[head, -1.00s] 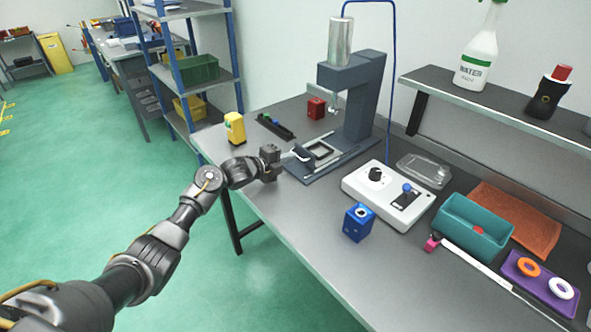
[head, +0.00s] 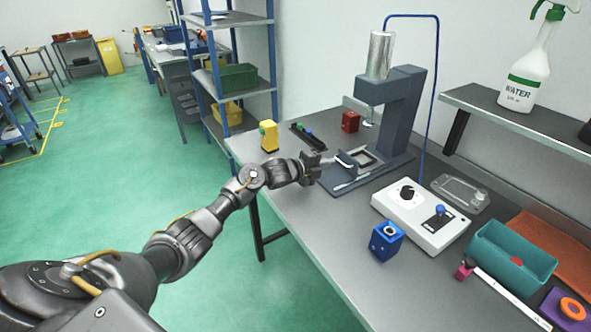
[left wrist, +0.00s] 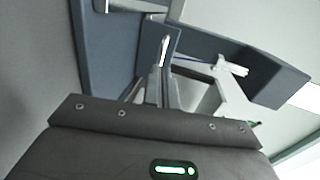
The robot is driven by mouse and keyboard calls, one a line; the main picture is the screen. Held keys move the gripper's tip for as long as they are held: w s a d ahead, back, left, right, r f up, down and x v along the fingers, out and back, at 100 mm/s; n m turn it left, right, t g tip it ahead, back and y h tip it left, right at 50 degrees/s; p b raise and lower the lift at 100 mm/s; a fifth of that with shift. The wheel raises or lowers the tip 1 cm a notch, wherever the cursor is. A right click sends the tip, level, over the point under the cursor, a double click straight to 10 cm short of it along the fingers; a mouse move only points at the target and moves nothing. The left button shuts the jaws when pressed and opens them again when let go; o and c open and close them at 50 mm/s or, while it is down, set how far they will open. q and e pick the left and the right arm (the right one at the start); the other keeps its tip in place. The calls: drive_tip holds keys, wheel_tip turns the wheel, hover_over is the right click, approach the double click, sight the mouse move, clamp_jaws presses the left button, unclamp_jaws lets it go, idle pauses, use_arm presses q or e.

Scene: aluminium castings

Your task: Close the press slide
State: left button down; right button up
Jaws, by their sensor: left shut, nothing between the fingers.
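The grey-blue press (head: 398,118) stands on the bench, with a silver cylinder on top. Its slide (head: 368,158), a plate with a dark square frame, sits low on the base, at the front of the press column. A small upright piece with a pale handle (head: 344,161) is at the slide's near left end. My left gripper (head: 326,163) is shut and empty, right at this handle end. The left wrist view shows its closed fingers (left wrist: 158,88) close to a pale handle bar (left wrist: 164,52); whether they touch is unclear. My right gripper is out of view.
A white control box (head: 420,217) with a black knob and blue-topped lever stands right of the press. A blue box (head: 386,241) is in front of it. A yellow box (head: 269,136), a dark tray (head: 307,137) and a red box (head: 350,121) stand behind my gripper.

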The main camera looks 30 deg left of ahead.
use_arm(q)
drive_tip(key=b+v, duration=0.1)
drive_tip(key=v, duration=0.7)
drive_tip(key=shift+s+d+b, duration=0.1)
drive_tip(key=shift+d+b, duration=0.1)
drive_tip(key=shift+b, duration=0.1)
drive_tip(key=v, duration=0.3)
drive_tip(key=shift+s+a+r, duration=0.15)
drive_tip(key=shift+a, duration=0.15)
drive_tip(key=shift+s+r+b, duration=0.15)
drive_tip(key=shift+s+b, duration=0.05)
drive_tip(key=shift+b, duration=0.1)
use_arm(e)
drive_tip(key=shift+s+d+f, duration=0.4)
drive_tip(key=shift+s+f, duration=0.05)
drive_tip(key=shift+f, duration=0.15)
use_arm(q)
drive_tip(key=shift+w, duration=0.1)
